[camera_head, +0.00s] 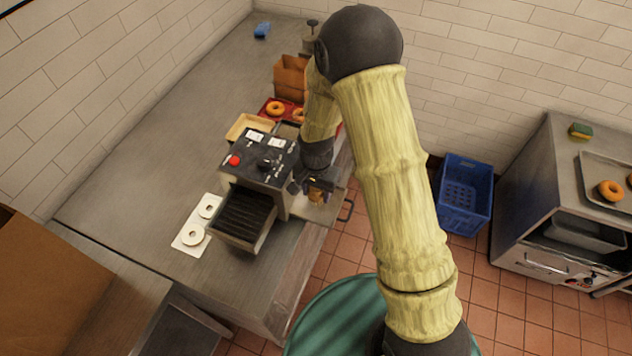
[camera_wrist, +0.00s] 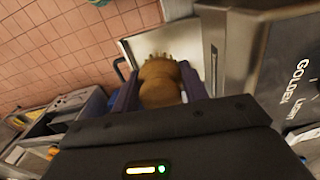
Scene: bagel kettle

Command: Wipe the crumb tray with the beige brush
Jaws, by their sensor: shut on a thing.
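My gripper (camera_head: 318,184) is shut on the beige brush (camera_wrist: 160,82). In the wrist view the brush sits between the two fingers with its bristles pointing away from me. The crumb tray (camera_head: 327,209) is a pale metal tray pulled out from the right side of the toaster (camera_head: 262,160), with a dark handle at its outer end. It also shows in the wrist view (camera_wrist: 190,40) behind the brush. The brush is over the tray; I cannot tell whether the bristles touch it.
The toaster's dark conveyor (camera_head: 245,212) faces front. A red tray with bagels (camera_head: 268,104) and a brown box (camera_head: 291,77) stand behind. A blue crate (camera_head: 464,196) is on the floor right. The counter's left is clear.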

